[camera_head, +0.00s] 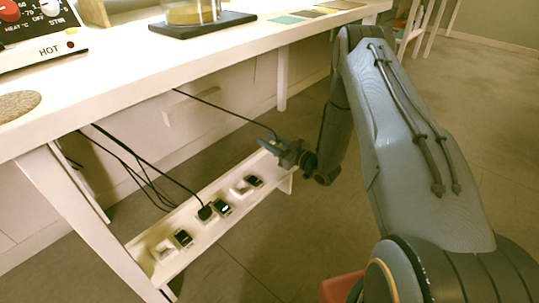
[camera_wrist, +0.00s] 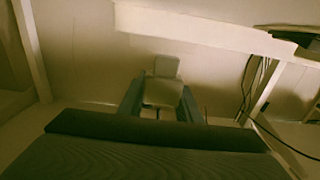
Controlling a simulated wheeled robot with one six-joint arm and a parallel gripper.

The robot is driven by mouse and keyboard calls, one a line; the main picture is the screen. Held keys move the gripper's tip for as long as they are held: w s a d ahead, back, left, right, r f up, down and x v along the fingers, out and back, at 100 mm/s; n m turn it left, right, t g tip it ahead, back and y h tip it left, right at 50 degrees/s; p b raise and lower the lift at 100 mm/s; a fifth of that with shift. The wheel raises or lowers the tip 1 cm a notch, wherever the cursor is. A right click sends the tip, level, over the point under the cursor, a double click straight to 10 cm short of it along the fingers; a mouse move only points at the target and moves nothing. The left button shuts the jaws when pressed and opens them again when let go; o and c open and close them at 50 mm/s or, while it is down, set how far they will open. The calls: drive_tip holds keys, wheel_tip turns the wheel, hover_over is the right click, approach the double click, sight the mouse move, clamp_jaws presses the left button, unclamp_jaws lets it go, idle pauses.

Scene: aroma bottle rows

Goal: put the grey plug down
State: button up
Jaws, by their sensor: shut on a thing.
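My gripper (camera_head: 274,146) is shut on the grey plug and holds it in the air under the table edge, by the far end of the low white shelf. In the wrist view the grey plug (camera_wrist: 163,90) sits between the two fingers of my gripper (camera_wrist: 160,98). In the head view the plug is mostly hidden by the fingers. A dark cable (camera_head: 225,108) runs from under the table to my gripper.
The low white shelf (camera_head: 215,238) under the white table (camera_head: 130,80) carries several white and black socket blocks. A black plug (camera_head: 205,213) with a cable stands among them. More cables hang at the left.

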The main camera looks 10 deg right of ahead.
drive_tip(key=shift+f+b, duration=0.9)
drive_tip(key=shift+f, duration=1.3)
drive_tip(key=shift+f, duration=0.2)
drive_tip(key=o, duration=1)
drive_tip(key=shift+r, duration=0.1)
drive_tip(key=shift+s+d+r, duration=0.1)
drive_tip(key=shift+s+d, duration=0.05)
drive_tip(key=p+v, duration=0.4)
drive_tip(key=v, duration=0.7)
drive_tip(key=shift+s+d, duration=0.15)
drive_tip(key=shift+s, duration=0.15)
